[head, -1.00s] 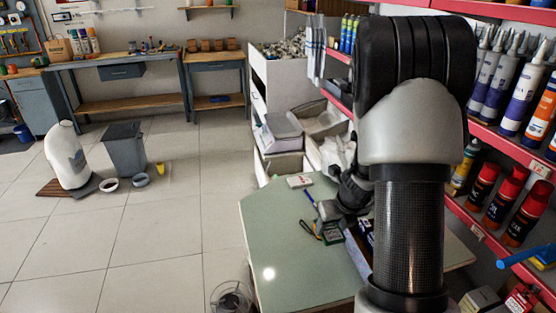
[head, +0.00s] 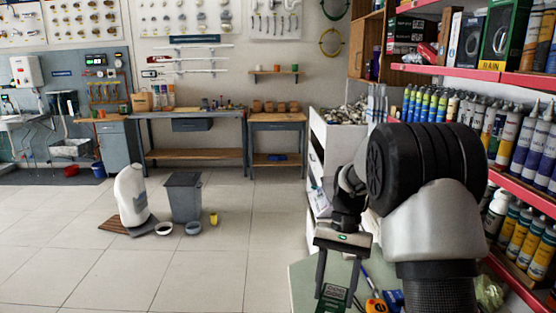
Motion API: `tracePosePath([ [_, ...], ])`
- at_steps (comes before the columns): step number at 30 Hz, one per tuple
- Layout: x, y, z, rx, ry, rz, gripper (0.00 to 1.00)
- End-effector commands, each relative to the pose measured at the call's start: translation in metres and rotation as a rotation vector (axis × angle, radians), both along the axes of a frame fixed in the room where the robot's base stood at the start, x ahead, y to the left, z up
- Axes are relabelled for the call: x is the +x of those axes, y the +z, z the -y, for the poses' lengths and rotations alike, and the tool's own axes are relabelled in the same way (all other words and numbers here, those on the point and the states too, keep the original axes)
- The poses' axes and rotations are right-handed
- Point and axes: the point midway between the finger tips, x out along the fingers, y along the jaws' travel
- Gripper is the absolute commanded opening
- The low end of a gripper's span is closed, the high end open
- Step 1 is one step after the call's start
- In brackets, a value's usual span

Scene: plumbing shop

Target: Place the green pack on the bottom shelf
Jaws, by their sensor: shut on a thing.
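My gripper (head: 338,284) points down in the lower middle of the head view. Its two fingers are shut on the green pack (head: 335,297), a small dark green item with pale markings, cut off by the picture's lower edge. The pack hangs at the near left part of the green table (head: 303,279); I cannot tell its height above the top. The red-edged shelf unit (head: 520,191) stands at the right, filled with bottles and tubes. Its bottom shelf is not clearly in view, partly hidden by my arm and cut off below.
An orange and black tool (head: 376,305) and a blue pen-like item lie on the table beside the pack. A white rack (head: 331,140) stands behind the table. A grey bin (head: 184,197) and a white sack-like object (head: 131,193) stand on the floor at left.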

Motion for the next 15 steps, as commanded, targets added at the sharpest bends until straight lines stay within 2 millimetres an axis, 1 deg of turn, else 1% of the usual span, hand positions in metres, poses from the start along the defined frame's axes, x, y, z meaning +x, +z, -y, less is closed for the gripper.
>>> tracePosePath([
  [1, -0.002, 0.008, 0.001, -0.001, 0.096, 0.003, 0.24],
  [6, -0.01, 0.032, 0.008, -0.001, 0.41, 0.004, 0.24],
  [7, -0.012, 0.039, 0.008, 0.001, 0.394, -0.001, 0.24],
  [15, -0.019, 0.052, 0.007, 0.005, 0.386, -0.003, 0.24],
])
